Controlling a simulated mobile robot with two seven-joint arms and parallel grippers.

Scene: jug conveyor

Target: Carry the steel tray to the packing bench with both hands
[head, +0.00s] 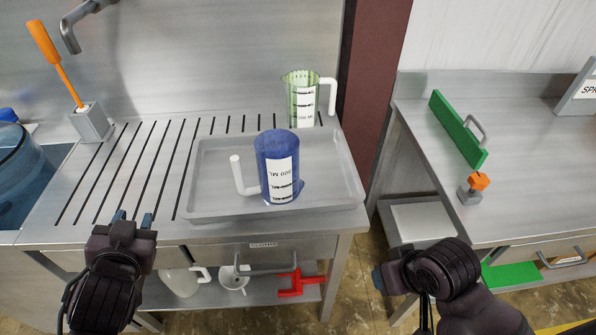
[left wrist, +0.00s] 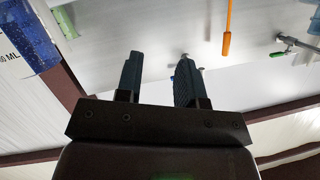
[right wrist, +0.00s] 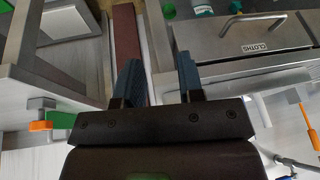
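The grey steel tray (head: 345,192) lies on the right end of the slotted draining counter. A blue jug (head: 268,150) with a white handle and label stands on it; the jug also shows in the left wrist view (left wrist: 30,35). My left gripper (head: 132,218) is open and empty, left of the tray near the counter's front edge. My right gripper (head: 378,280) is right of the tray, in front of the gap between the benches. The right wrist view shows its fingers (right wrist: 158,78) apart with nothing between. A second steel bench (head: 430,130) stands at the right.
A green-tinted jug (head: 301,95) stands just behind the tray. A drawer marked CLOTHS (head: 262,250) is under the counter, above a shelf with white items and a red item (head: 298,283). A green board (head: 457,130) and an orange-topped block (head: 474,188) occupy the right bench.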

